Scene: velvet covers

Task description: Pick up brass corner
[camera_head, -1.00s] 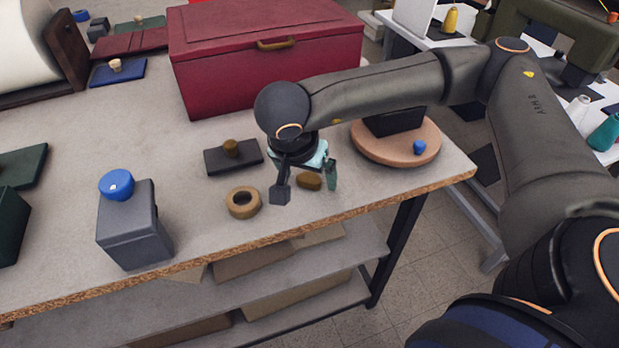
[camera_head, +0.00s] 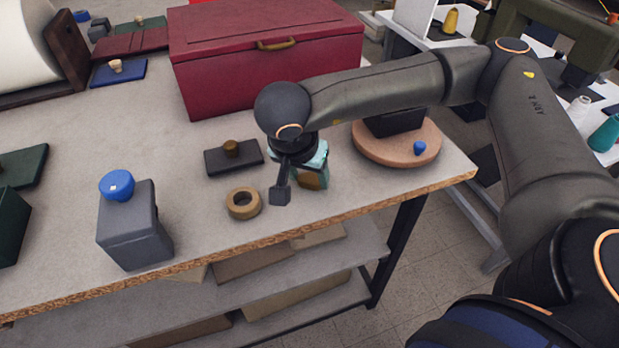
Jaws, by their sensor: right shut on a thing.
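My left gripper is not in view.
A tan tape ring (camera_head: 232,206) lies just left of the gripper. A dark block with a brown knob (camera_head: 232,158) is behind it. A round wooden board (camera_head: 370,155) stands to the right. A red chest (camera_head: 215,70) fills the back. A grey box (camera_head: 135,235) with a blue top stands at left.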

